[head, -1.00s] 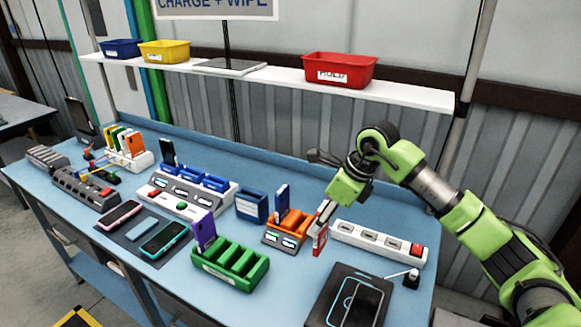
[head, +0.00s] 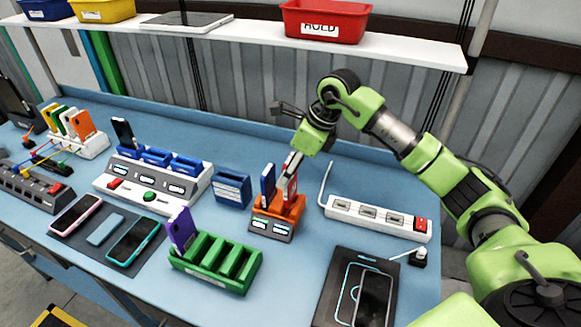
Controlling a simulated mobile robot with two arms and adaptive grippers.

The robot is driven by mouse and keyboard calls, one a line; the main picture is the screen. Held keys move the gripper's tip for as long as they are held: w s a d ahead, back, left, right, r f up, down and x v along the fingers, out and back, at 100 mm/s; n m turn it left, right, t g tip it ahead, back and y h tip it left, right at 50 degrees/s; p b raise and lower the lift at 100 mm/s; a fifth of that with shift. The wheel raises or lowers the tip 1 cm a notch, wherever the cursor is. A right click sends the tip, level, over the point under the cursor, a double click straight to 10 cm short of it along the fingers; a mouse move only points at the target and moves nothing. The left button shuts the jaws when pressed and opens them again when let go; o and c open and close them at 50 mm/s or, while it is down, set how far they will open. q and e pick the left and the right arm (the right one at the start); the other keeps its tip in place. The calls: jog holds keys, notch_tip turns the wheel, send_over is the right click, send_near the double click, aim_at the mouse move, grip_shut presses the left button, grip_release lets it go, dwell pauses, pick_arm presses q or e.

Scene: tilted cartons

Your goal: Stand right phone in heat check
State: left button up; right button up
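The orange two-slot stand (head: 292,216) has a grey front with small lit screens and sits right of the middle of the table. A blue phone (head: 268,184) stands in its left slot. A red-and-white phone (head: 291,176) is upright, slightly tilted, at the right slot. Its lower end meets the orange part, but I cannot tell whether it is fully seated. My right gripper (head: 300,151) is at the top of this phone and appears shut on it; the fingertips are partly hidden. My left gripper is not in view.
A green rack (head: 222,262) with a purple phone stands in front. A blue holder (head: 232,188) is left of the stand and a white power strip (head: 376,216) right. A black mat (head: 336,292) with a dark phone (head: 373,301) lies front right. The shelf (head: 400,50) runs above.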

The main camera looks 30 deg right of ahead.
aim_at(293, 181)
jog(key=shift+f+b, duration=0.45)
jog(key=shift+f, duration=0.55)
jog(key=shift+f+b, duration=0.25)
jog(key=shift+b, duration=0.2)
jog(key=shift+f+b, duration=0.5)
jog(key=shift+f, duration=0.15)
jog(key=shift+f+b, duration=0.3)
jog(key=shift+f, duration=0.15)
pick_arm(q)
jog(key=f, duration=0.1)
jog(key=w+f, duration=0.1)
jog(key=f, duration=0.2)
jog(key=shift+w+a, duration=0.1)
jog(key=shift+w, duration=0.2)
pick_arm(e)
jog(key=shift+f, duration=0.15)
pick_arm(q)
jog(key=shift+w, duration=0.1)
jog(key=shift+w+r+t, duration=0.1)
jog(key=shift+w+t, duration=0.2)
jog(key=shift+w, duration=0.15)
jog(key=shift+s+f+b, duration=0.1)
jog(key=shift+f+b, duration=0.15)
jog(key=shift+b, duration=0.1)
pick_arm(e)
jog(key=shift+f, duration=0.2)
